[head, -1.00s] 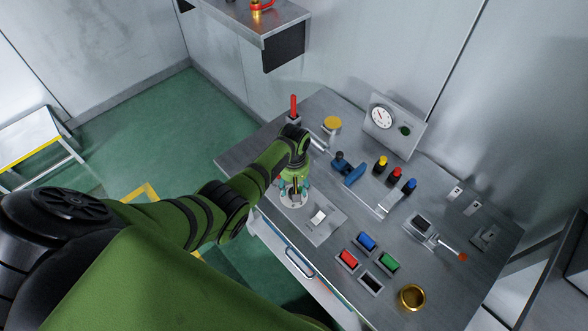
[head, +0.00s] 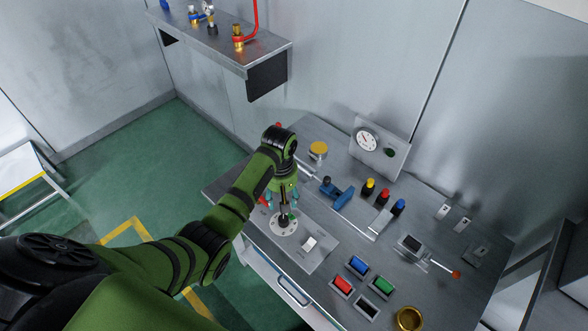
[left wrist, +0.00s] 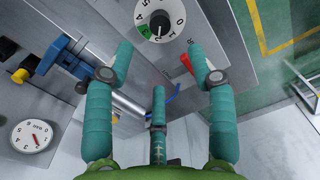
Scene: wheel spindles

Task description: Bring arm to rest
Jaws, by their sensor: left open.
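My left gripper (head: 282,196) is in the head view, pointing down above the white dial (head: 278,229) with its black knob (head: 284,217). In the left wrist view its teal fingers (left wrist: 160,66) are spread apart with nothing between them. The numbered dial (left wrist: 172,8) and its black knob (left wrist: 160,23) lie beyond the fingertips there, apart from them. My left arm reaches in from the left side of the head view, bent over the workbench. My right gripper is not in view.
A wall shelf (head: 220,48) holds valves at the back. Green floor is free at the left.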

